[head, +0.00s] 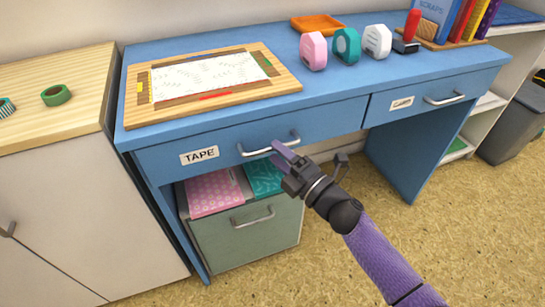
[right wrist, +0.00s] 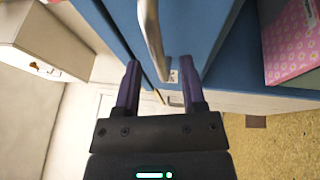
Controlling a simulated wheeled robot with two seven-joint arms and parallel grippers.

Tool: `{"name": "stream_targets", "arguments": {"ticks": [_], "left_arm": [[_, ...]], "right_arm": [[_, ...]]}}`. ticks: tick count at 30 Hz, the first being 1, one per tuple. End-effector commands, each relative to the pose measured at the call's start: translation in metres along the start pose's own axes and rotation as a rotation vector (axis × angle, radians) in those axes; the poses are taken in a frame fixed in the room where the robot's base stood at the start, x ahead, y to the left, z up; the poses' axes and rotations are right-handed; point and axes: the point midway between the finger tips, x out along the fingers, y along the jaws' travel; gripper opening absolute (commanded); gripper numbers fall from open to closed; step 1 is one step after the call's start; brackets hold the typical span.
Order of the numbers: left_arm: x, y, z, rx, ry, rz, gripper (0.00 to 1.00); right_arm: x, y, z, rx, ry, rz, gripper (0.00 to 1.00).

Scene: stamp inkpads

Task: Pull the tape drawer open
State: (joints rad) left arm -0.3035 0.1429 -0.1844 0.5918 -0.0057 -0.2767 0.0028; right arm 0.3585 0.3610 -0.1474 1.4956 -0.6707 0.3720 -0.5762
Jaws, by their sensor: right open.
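The tape drawer (head: 225,160) is a blue drawer front marked with a white TAPE label (head: 199,155), and it looks shut under the desk top. Its silver bar handle (head: 268,146) sits right of the label. My right gripper (head: 282,152) is open at the right part of this handle, with purple fingers. In the right wrist view the handle (right wrist: 152,35) runs down between the two open fingers (right wrist: 160,85). I cannot tell whether they touch it. My left gripper is not in view.
A second drawer (head: 440,95) with its own handle is at the right. A green-grey file cabinet (head: 245,240) holding pink and teal files stands below the tape drawer. A wooden-topped cabinet (head: 60,75) stands at the left. The floor before the desk is clear.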

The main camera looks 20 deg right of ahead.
Motion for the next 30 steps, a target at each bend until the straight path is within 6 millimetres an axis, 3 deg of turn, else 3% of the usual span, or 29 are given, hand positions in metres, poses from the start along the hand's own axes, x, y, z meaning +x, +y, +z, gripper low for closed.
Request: {"name": "stream_targets", "arguments": {"ticks": [6,14,22,30], "left_arm": [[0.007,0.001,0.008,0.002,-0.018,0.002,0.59],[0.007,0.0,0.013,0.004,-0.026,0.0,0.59],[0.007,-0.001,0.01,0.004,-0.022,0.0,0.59],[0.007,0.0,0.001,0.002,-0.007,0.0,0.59]], "right_arm": [[0.022,-0.002,0.0,0.002,0.0,-0.002,0.53],[0.024,-0.001,0.0,0.004,-0.001,-0.003,0.53],[0.023,-0.001,0.0,0.005,-0.002,-0.003,0.0],[0.023,-0.001,0.0,0.005,-0.002,-0.004,0.0]]}}
